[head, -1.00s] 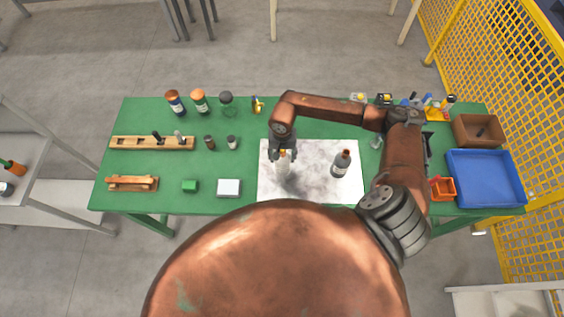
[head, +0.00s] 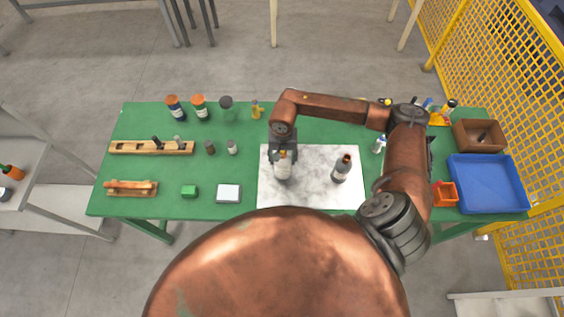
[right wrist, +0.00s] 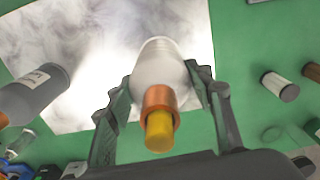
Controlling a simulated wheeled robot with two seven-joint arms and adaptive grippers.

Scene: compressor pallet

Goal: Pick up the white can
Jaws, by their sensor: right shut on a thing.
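The white can (right wrist: 158,62) has a rounded white body, a copper-coloured neck and a yellow tip. In the head view the can (head: 283,170) is upright over the left part of the marbled mat (head: 315,195). My right gripper (head: 284,155) is around its upper part from the far side. In the right wrist view my right gripper (right wrist: 168,112) is shut on the can, one finger on each side. Whether the can's base touches the mat is hard to tell. My left gripper is not in view.
A grey bottle (head: 341,170) stands on the mat right of the can. A blue tray (head: 487,183) and brown box (head: 479,135) are at the right. Several bottles line the back left.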

